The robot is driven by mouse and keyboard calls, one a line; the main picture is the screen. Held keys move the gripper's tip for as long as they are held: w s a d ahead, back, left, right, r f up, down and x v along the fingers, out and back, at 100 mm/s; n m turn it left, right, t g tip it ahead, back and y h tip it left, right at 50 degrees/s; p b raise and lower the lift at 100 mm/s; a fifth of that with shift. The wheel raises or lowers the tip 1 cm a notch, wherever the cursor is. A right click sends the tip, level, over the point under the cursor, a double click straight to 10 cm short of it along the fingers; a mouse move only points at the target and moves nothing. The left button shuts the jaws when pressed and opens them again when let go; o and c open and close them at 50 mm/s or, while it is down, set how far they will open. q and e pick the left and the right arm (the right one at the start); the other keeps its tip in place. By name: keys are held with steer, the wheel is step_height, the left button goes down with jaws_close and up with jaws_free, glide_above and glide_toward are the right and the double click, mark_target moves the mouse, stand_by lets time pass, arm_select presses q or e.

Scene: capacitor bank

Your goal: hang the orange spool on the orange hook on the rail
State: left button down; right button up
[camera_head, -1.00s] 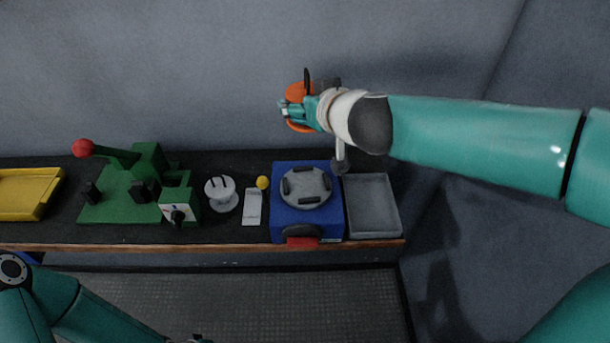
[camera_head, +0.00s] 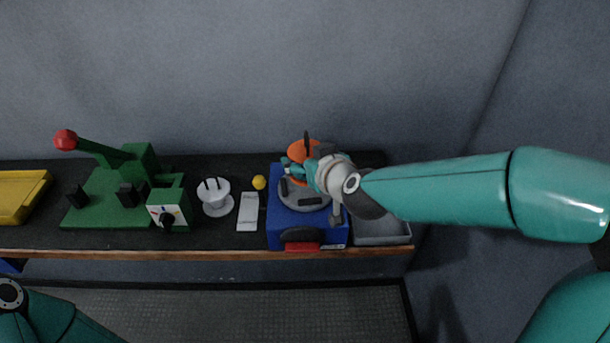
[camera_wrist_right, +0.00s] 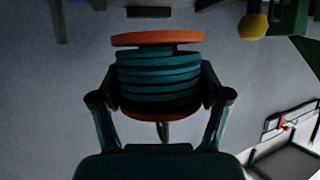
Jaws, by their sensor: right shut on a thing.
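The orange spool (camera_head: 298,149) has orange flanges, and in the wrist view its wound middle (camera_wrist_right: 160,82) is dark teal. My right gripper (camera_head: 298,164) is shut on the spool, with a finger on each side of the winding in the wrist view (camera_wrist_right: 160,100). In the head view the spool appears at the back edge of the blue box, and my wrist covers part of it. I cannot make out the orange hook or the rail in either current view. My left arm shows at the lower left of the head view, but its gripper is out of frame.
A blue box (camera_head: 284,238) with a round grey top stands on the dark bench. A grey tray (camera_head: 382,240) is to its right.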

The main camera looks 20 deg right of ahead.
step_height(320, 180, down, 3)
steer(key=shift+f+b, duration=0.1)
steer(key=shift+b, duration=0.25)
steer(key=shift+s, duration=0.1)
steer(key=shift+c, duration=0.6)
steer(key=o, duration=1.1)
steer(key=shift+f, duration=0.15)
steer(key=o, duration=0.3)
